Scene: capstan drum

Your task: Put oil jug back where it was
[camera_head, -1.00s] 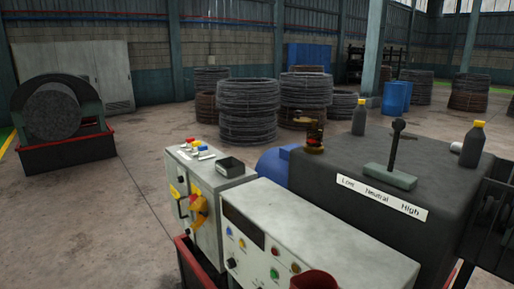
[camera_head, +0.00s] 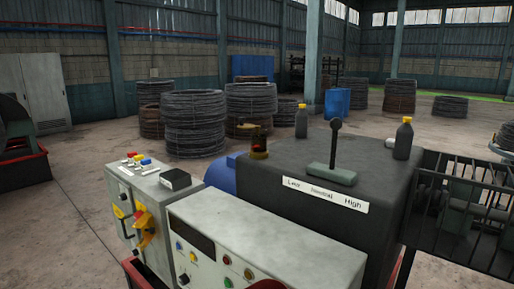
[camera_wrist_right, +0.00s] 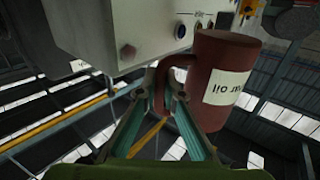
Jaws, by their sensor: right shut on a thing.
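The oil jug (camera_wrist_right: 222,82) is red-brown, with a pale label ending in "oil", and shows large in the right wrist view. It appears tilted there. My right gripper (camera_wrist_right: 168,96) is shut on its handle, with a finger on each side of it. In the head view only a small dark red part of the jug (camera_head: 268,284) shows at the bottom edge, in front of the pale control cabinet (camera_head: 235,238). The right gripper itself is not seen in the head view. My left gripper is in neither view.
A dark gearbox housing (camera_head: 385,195) carries a lever (camera_head: 335,150), a brass fitting (camera_head: 259,145) and two dark yellow-capped bottles (camera_head: 301,122) (camera_head: 403,140). A smaller control box (camera_head: 155,190) stands left. A barred guard (camera_head: 465,205) stands right. Open floor lies at left.

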